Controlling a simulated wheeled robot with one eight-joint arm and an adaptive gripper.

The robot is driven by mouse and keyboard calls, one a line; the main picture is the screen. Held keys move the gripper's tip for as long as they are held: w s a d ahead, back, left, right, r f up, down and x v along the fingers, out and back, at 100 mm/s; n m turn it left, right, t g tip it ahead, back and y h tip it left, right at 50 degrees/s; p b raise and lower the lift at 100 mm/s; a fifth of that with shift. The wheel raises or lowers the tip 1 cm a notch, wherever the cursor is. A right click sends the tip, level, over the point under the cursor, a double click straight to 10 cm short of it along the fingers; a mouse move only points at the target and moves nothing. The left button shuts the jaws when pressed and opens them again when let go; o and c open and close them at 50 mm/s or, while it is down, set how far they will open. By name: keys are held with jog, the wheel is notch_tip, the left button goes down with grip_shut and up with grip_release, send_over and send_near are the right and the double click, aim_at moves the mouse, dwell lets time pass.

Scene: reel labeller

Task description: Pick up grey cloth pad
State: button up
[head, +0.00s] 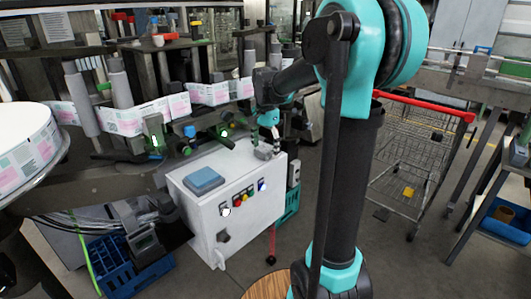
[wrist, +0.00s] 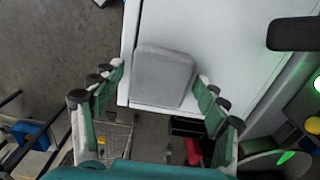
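The grey cloth pad (wrist: 163,76) is a small rounded block on the white top of the control box (head: 232,170), near its edge. In the head view the pad (head: 263,153) shows small, just below my gripper (head: 268,142). In the wrist view my gripper (wrist: 160,80) is open, with one green finger on each side of the pad. The left fingertip stands apart from the pad; the right one is close to its side. I cannot tell whether it touches.
A blue folded pad (head: 203,181) lies on the same box top to the left. The labelling machine with its label web (head: 125,117) stands behind. A wire trolley (head: 405,150) with a red handle stands to the right. Open floor lies in front of the trolley.

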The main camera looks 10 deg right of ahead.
aim_at(266, 147)
jog(key=c, duration=0.8)
jog(key=shift+r, duration=0.1)
jog(key=shift+c, duration=0.2)
notch_tip(266, 147, up, 20)
